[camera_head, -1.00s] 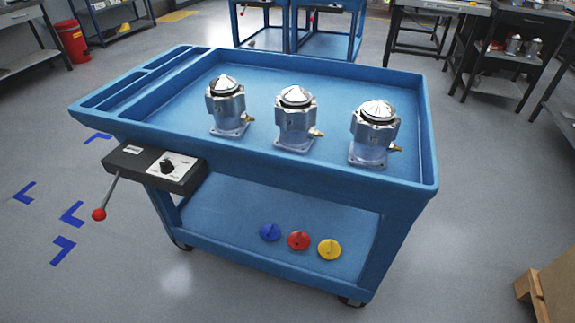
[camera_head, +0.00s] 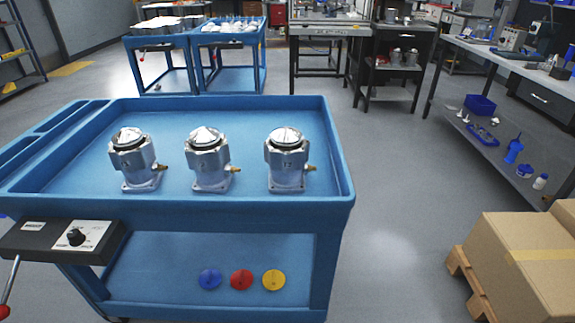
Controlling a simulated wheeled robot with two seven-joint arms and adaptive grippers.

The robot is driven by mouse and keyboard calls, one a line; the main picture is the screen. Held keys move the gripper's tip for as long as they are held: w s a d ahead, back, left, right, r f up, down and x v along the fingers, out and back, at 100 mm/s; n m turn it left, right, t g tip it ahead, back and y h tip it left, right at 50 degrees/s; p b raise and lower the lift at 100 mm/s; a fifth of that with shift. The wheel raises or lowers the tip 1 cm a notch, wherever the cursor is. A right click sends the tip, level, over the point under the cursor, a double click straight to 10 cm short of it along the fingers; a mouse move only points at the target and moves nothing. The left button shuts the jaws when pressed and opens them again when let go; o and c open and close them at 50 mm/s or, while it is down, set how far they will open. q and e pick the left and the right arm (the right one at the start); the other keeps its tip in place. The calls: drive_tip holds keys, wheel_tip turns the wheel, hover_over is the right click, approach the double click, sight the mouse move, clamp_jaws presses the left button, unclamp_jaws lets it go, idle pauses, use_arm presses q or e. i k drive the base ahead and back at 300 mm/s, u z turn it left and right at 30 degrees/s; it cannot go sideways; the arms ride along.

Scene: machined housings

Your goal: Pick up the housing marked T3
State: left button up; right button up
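Three silver machined housings stand upright in a row in the top tray of a blue cart (camera_head: 240,108): a left one (camera_head: 136,163), a middle one (camera_head: 208,163) and a right one (camera_head: 287,163). Each has a square base flange, a domed top and a brass fitting on its right side. Small marks on their fronts are too small to read, so I cannot tell which is T3. Neither of my grippers is in view.
A control box (camera_head: 65,240) with a red-knobbed lever juts from the cart's front left. Blue (camera_head: 210,279), red (camera_head: 241,280) and yellow (camera_head: 273,280) discs lie on its lower shelf. Cardboard boxes (camera_head: 520,265) on a pallet stand at right. Floor between is clear.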

sight(286, 152)
drive_tip(key=u, duration=0.6)
drive_tip(key=i, duration=1.45)
drive_tip(key=z, duration=0.15)
